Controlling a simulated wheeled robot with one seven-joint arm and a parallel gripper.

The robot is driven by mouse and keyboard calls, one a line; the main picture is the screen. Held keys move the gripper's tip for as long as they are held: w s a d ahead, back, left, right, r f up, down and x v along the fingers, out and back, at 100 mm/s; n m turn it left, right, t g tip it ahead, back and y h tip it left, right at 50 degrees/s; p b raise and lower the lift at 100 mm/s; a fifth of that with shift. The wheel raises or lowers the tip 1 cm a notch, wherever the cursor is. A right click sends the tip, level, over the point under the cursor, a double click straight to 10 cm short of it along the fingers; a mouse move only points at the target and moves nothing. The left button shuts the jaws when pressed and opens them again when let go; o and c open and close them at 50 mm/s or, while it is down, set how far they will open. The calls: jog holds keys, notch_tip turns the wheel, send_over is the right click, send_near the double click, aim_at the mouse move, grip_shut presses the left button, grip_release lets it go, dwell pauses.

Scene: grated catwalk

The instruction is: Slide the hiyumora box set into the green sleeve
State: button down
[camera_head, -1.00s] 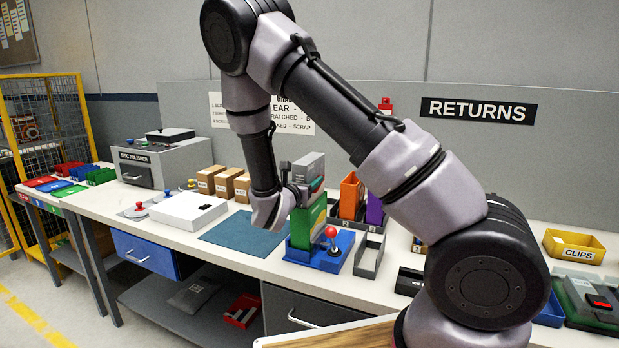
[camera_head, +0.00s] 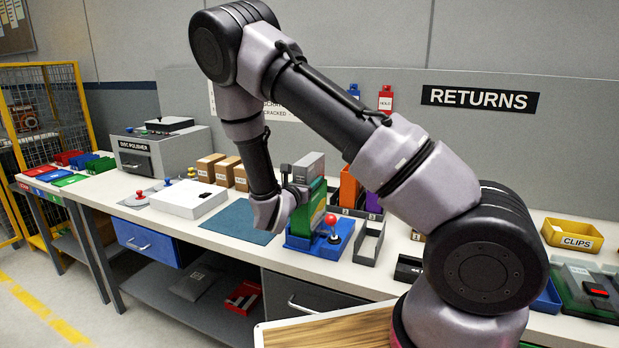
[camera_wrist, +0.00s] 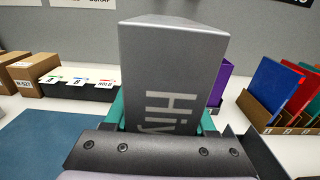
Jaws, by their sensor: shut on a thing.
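The grey hiyumora box set (camera_head: 309,168) stands upright in my gripper (camera_head: 300,187); its face with the letters "Hiy" shows large in the wrist view (camera_wrist: 172,75). My gripper is shut on it, with teal finger parts on both sides in the wrist view (camera_wrist: 160,118). The green sleeve (camera_head: 309,211) stands upright in a blue holder (camera_head: 332,245) with a red ball-topped lever (camera_head: 332,220). The box is directly over the sleeve, and its lower end meets the sleeve's top. My gripper hides the joint, so I cannot tell how far inside it is.
Orange (camera_head: 349,187) and purple (camera_head: 373,203) cases stand behind. A white box (camera_head: 188,198) and brown cartons (camera_head: 228,170) are farther left.

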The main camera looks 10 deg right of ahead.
aim_at(310, 159)
jog(key=shift+f, duration=0.65)
grip_release()
jog(key=shift+r, duration=4.05)
